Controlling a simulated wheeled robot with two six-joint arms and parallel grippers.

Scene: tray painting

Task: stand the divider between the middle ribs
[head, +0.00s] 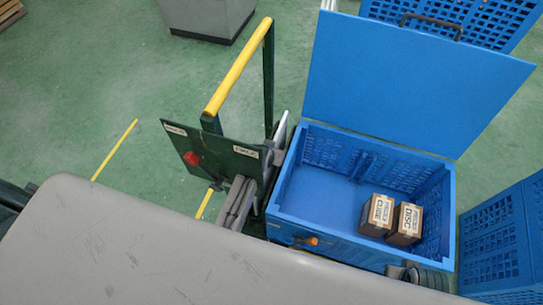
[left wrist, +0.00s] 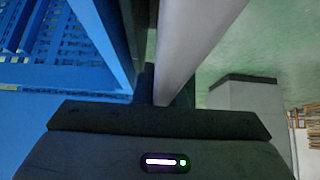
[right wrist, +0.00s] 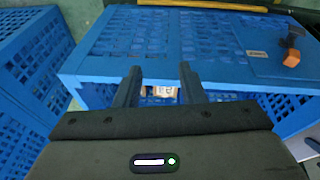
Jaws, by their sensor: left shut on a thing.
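The blue crate (head: 340,238) stands open at centre right. Upright ribs (head: 359,165) show midway along its far inner wall; the near-wall ribs are hidden. My left gripper (left wrist: 158,88) is shut on a pale grey, slim piece (left wrist: 197,40), which I take for the divider. In the head view this piece (head: 281,129) is upright and narrow, just outside the crate's left wall. The grip itself is partly hidden. My right gripper (right wrist: 160,70) is open and empty by the crate's near right side, its fingers apart.
Two brown cartons (head: 377,216) (head: 406,224) stand in the crate's right part; its left part is bare. A blue panel (head: 415,75) rises behind it. A dark cart with a yellow handle (head: 238,67) stands left, another blue crate (head: 500,240) right. An orange latch (head: 312,240) juts in front.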

